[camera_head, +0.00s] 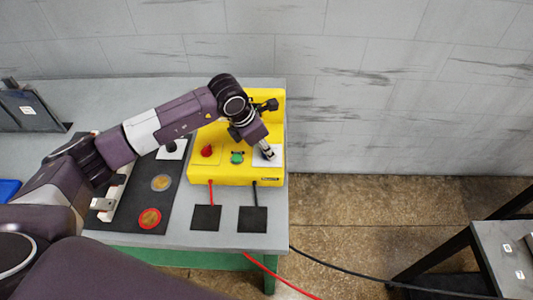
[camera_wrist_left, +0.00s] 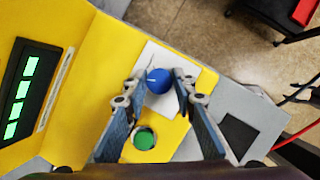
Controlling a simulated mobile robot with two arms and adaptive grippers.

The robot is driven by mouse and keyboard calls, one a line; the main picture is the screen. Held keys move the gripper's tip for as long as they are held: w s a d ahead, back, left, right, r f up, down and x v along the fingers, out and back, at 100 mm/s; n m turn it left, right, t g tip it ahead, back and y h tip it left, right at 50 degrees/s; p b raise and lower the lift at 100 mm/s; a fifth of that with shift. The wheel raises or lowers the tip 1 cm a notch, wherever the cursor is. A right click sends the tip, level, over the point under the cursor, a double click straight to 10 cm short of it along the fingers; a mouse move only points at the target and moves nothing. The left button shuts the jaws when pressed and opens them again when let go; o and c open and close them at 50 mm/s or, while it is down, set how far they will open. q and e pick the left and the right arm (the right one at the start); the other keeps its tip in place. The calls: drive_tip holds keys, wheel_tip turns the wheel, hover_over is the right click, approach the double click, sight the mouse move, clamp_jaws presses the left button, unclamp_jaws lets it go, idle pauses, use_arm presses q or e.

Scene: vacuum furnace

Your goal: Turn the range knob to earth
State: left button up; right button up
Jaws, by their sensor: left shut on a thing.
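A yellow instrument box (camera_head: 230,174) stands on the grey table. A blue knob (camera_wrist_left: 158,80) with a white pointer line sits on a white plate (camera_wrist_left: 155,55) at the box's right end in the head view. My left gripper (camera_head: 267,153) reaches down onto this plate. In the left wrist view its two fingers (camera_wrist_left: 160,76) are shut on the blue knob, one on each side. The plate's markings are too small to read, so I cannot tell the knob's setting. In the head view the gripper hides the knob. My right gripper is not in view.
A red knob (camera_head: 207,151) and a green button (camera_head: 237,158) are on the same box. A display (camera_wrist_left: 20,97) has lit green digits. Red and black leads run to dark square pads (camera_head: 206,217). A dark mat (camera_head: 182,205) with round discs lies left.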

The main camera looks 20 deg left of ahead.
use_arm(q)
drive_tip(key=m+g+b, duration=0.1)
drive_tip(key=m+b, duration=0.2)
drive_tip(key=b, duration=0.1)
drive_tip(key=m+g+h+b, duration=0.1)
drive_tip(key=m+b, duration=0.2)
drive_tip(key=b, duration=0.1)
drive_tip(key=shift+w+a+f+h, duration=0.15)
drive_tip(key=shift+w+f+h, duration=0.05)
drive_tip(key=shift+h, duration=0.1)
drive_tip(key=m+g+b, duration=0.1)
drive_tip(key=m+b, duration=0.1)
drive_tip(key=m, duration=0.1)
drive_tip(key=shift+r, duration=0.15)
drive_tip(key=shift+r+m+g+b, duration=0.1)
drive_tip(key=shift+m+g+b, duration=0.3)
drive_tip(key=shift+m+b, duration=0.5)
drive_tip(key=shift+r, duration=0.1)
drive_tip(key=o, duration=1.2)
drive_tip(key=shift+c, duration=0.2)
drive_tip(key=v, duration=1.2)
drive_tip(key=shift+a, duration=0.25)
